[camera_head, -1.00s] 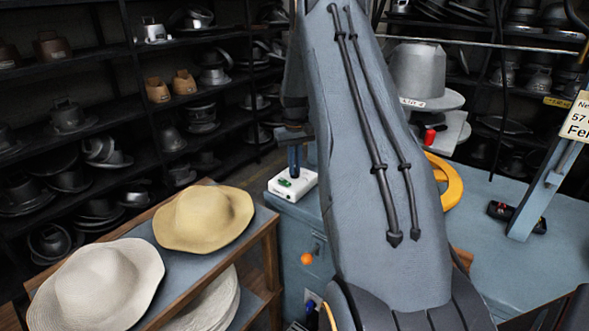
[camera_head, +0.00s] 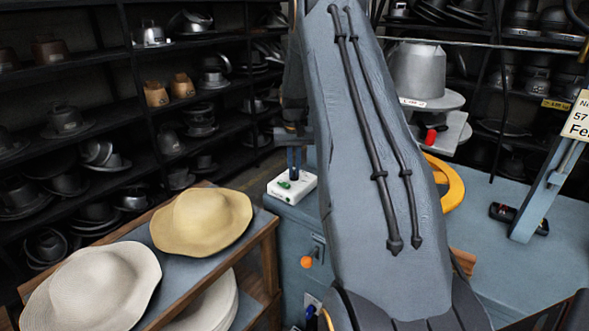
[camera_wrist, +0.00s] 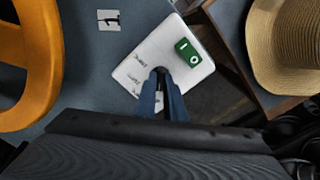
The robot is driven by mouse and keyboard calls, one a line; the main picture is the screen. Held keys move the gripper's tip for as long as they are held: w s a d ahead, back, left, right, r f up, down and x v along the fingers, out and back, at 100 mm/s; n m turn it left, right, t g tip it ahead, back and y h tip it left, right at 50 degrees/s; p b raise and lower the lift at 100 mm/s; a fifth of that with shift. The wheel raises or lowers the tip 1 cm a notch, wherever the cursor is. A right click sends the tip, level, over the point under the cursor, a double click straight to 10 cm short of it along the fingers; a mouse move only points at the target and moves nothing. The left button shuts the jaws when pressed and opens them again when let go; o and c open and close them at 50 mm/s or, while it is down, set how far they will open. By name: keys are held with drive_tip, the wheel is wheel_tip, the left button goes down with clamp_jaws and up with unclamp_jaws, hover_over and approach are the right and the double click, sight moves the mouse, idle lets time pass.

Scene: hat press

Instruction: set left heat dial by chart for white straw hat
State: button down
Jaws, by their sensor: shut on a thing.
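A white control box (camera_wrist: 190,45) with a green rocker switch (camera_wrist: 187,52) lies on the blue-grey bench. Small dark scale marks run along its left part, too small to read. My gripper (camera_wrist: 161,84) is shut on the small dark dial knob (camera_wrist: 160,71) on this box. The fingers hide most of the dial, so its setting cannot be told. In the head view the box (camera_head: 280,190) sits at the bench's left corner under my gripper (camera_head: 294,172). A whitish straw hat (camera_head: 95,290) lies on the wooden stand at lower left.
A tan straw hat (camera_head: 202,220) lies beside the white one. An orange-knobbed lever (camera_head: 306,261) is on the bench front. My arm hides the bench's middle.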

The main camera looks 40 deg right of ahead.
sight(294, 171)
drive_tip(key=c, duration=1.8)
unclamp_jaws()
drive_tip(key=shift+c, duration=0.2)
drive_tip(key=shift+r, duration=0.1)
drive_tip(key=shift+r+b, duration=1.05)
drive_tip(key=shift+r, duration=2.8)
drive_tip(key=s+a+f+n, duration=0.1)
drive_tip(key=s+a+n, duration=0.1)
drive_tip(key=s+a, duration=0.55)
drive_tip(key=s+a+n, duration=0.1)
drive_tip(key=s+a, duration=0.3)
drive_tip(key=a, duration=0.6)
drive_tip(key=s+a+f+n, duration=0.1)
drive_tip(key=s+a+n, duration=0.1)
drive_tip(key=s+a, duration=0.45)
drive_tip(key=s+a+f+n, duration=0.1)
drive_tip(key=s+a+f, duration=0.1)
drive_tip(key=s+a, duration=0.5)
drive_tip(key=s, duration=0.2)
drive_tip(key=shift+s+a+t, duration=0.15)
drive_tip(key=shift+s+t, duration=0.25)
